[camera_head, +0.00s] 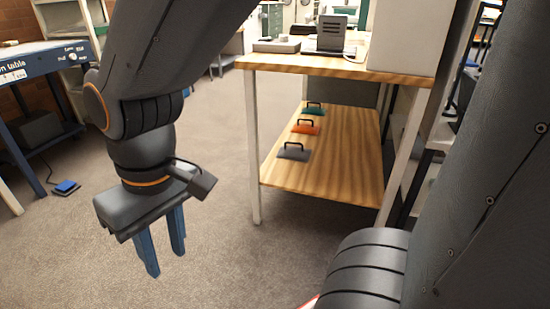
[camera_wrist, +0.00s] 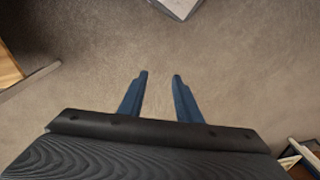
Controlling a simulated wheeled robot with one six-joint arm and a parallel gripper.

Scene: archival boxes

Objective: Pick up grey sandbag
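The grey sandbag (camera_head: 294,154) with a black handle lies on the wooden lower shelf (camera_head: 335,165) of a table, nearest of three handled bags there. My gripper (camera_head: 166,262) hangs fingers down over the carpet, left of the table and apart from the sandbag. Its two blue fingers are spread with nothing between them. In the wrist view the gripper (camera_wrist: 161,78) also shows open over bare carpet. The sandbag does not show in the wrist view.
An orange bag (camera_head: 306,128) and a teal bag (camera_head: 314,110) lie behind the grey one. The wooden tabletop (camera_head: 345,68) overhangs the shelf, with a white leg (camera_head: 253,150) at its near left corner. A blue pedal (camera_head: 66,187) lies on the floor at left. Carpet is clear around my gripper.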

